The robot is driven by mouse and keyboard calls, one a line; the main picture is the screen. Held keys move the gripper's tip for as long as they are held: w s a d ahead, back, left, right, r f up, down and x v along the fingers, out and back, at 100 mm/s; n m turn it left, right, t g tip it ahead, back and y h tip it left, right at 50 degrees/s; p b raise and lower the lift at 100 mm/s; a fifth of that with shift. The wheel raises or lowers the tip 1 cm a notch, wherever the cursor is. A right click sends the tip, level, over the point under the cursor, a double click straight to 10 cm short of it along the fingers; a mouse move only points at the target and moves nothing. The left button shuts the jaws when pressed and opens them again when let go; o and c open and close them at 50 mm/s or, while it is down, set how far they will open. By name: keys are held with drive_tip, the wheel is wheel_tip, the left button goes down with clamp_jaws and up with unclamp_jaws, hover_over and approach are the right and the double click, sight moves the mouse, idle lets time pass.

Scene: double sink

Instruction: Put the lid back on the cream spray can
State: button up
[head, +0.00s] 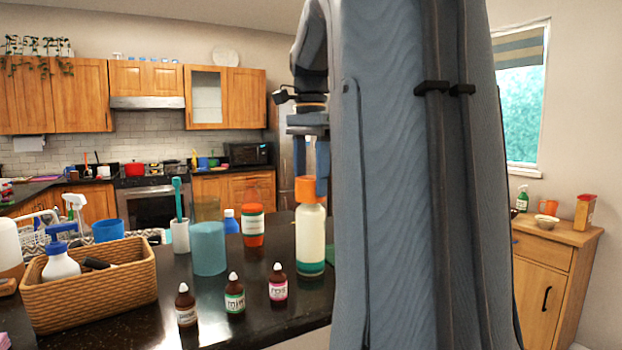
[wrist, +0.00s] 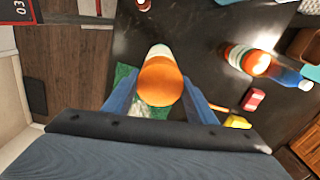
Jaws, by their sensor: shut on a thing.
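The cream spray can (head: 311,237) stands upright on the dark counter, with a green band near its base. Its orange lid (head: 309,189) is at the can's top, with no gap visible between them in the head view. My gripper (head: 316,174) points down with its blue fingers at the lid. In the wrist view, the fingers (wrist: 158,92) are shut on either side of the orange lid (wrist: 161,84), and a pale part of the can (wrist: 160,51) shows beyond it. I cannot tell whether the lid is fully seated.
Several small dropper bottles (head: 234,292) stand in front left of the can. An orange bottle (head: 252,225), a teal cup (head: 208,249) and a toothbrush holder (head: 180,236) are to its left. A wicker basket (head: 97,305) is farther left. My arm hides the counter to the right.

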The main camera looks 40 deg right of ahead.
drive_tip(key=o, duration=1.6)
drive_tip(key=shift+r+p, duration=3.5)
drive_tip(key=shift+p, duration=0.25)
clamp_jaws()
